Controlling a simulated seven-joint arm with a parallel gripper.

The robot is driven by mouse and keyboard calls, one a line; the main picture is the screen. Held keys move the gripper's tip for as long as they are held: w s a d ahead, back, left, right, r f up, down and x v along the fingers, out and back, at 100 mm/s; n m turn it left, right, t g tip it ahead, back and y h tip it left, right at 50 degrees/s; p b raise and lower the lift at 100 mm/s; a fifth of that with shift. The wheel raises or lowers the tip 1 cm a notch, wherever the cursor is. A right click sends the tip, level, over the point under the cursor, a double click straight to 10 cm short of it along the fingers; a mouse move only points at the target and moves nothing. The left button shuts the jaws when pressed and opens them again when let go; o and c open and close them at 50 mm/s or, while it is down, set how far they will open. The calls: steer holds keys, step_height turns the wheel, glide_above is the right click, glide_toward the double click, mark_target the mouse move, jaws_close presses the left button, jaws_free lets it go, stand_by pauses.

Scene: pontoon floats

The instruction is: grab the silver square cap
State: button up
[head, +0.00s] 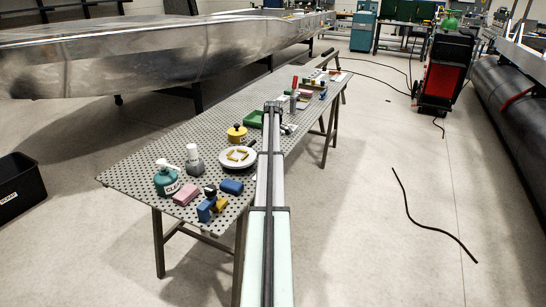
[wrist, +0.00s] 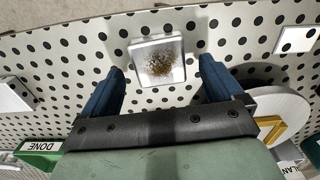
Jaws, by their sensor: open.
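In the wrist view a square, silver-rimmed piece (wrist: 144,47) with a brown, rust-like patch in its middle lies on the perforated table. It looks like the silver square cap. My gripper (wrist: 161,66) is open, with one blue finger on each side of the piece and neither touching it. The piece sits slightly beyond the fingertips in the picture. In the head view my arm reaches out over the table, and its end (head: 273,105) hides what is under it; I cannot make out the cap there.
The perforated table (head: 135,177) holds a white plate (head: 228,163) with gold pieces, a green tray (head: 254,119) marked DONE in the wrist view (wrist: 42,147), a yellow jar (head: 237,135), and a teal pump bottle (head: 167,181). Other pale pieces lie right (wrist: 298,40) and left (wrist: 14,95).

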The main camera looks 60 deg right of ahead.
steer(key=shift+f, duration=0.5)
steer(key=shift+c, duration=0.2)
steer(key=c, duration=1.2)
steer(key=shift+c, duration=0.2)
